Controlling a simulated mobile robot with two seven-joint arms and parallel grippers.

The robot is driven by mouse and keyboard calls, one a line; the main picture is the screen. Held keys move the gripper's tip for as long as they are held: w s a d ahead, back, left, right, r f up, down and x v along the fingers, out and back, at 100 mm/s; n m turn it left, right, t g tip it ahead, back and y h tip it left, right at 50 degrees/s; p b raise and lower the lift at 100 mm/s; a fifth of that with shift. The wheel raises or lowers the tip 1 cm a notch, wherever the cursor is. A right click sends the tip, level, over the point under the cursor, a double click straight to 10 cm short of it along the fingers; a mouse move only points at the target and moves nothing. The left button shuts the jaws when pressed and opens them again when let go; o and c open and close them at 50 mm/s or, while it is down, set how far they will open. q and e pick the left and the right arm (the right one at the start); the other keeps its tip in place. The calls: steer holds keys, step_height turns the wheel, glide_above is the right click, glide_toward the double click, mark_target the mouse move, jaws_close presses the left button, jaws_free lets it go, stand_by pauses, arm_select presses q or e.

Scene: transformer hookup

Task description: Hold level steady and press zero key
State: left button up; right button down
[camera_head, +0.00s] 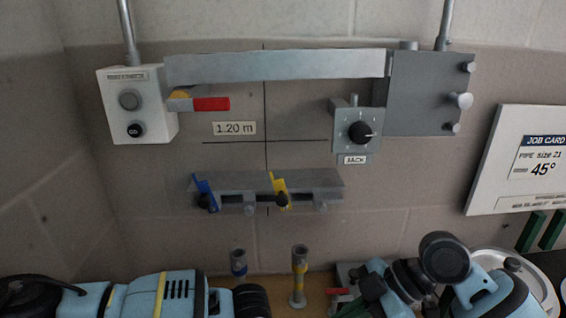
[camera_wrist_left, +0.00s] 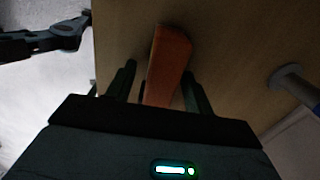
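In the left wrist view an orange bar (camera_wrist_left: 166,65) runs between the two dark fingers of my left gripper (camera_wrist_left: 160,78). The fingers stand apart with the bar between them; I cannot tell whether they grip it or whether it is the level. A small lit green-white display (camera_wrist_left: 170,170) shows on the dark body at the bottom; no zero key can be made out. In the head view my left arm lies low at the left and its gripper is hidden.
A wall board carries a white box (camera_head: 133,117) with round buttons, a grey beam (camera_head: 275,67), a jack knob box (camera_head: 358,134) and a shelf (camera_head: 320,184) with blue and yellow clips. A job card (camera_head: 530,160) is at right.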

arm_select(q)
steer(key=shift+r, duration=0.1)
step_height(320, 180, up, 12)
stand_by(0.5)
